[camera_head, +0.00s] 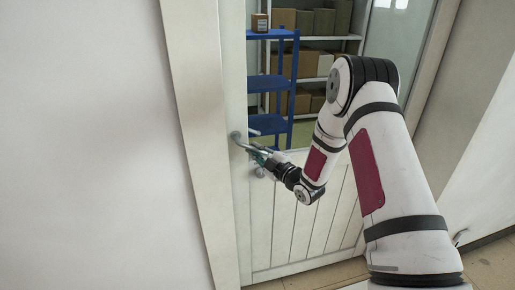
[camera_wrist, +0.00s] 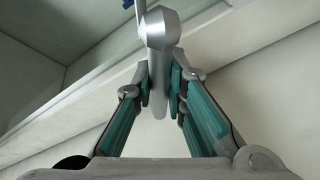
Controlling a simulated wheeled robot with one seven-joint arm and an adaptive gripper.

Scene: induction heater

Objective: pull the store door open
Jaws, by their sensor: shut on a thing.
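The store door (camera_head: 312,205) is white, with a glass upper part and a panelled lower part. It looks closed or nearly closed in its frame. A silver lever handle (camera_head: 240,141) is at the door's left edge. My gripper (camera_head: 260,152) is at the handle. In the wrist view, the teal fingers of my gripper (camera_wrist: 161,95) stand on both sides of the handle's silver bar (camera_wrist: 158,85) and are shut on it. The handle's rounded end (camera_wrist: 160,28) rises above the fingertips. My arm hides part of the door's right side.
Behind the glass are a blue shelf (camera_head: 272,82) and a white rack (camera_head: 322,70) with boxes. A white wall (camera_head: 90,150) and the door frame (camera_head: 193,130) are on the left. Another wall (camera_head: 462,130) is on the right. Some floor (camera_head: 488,262) shows at the lower right.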

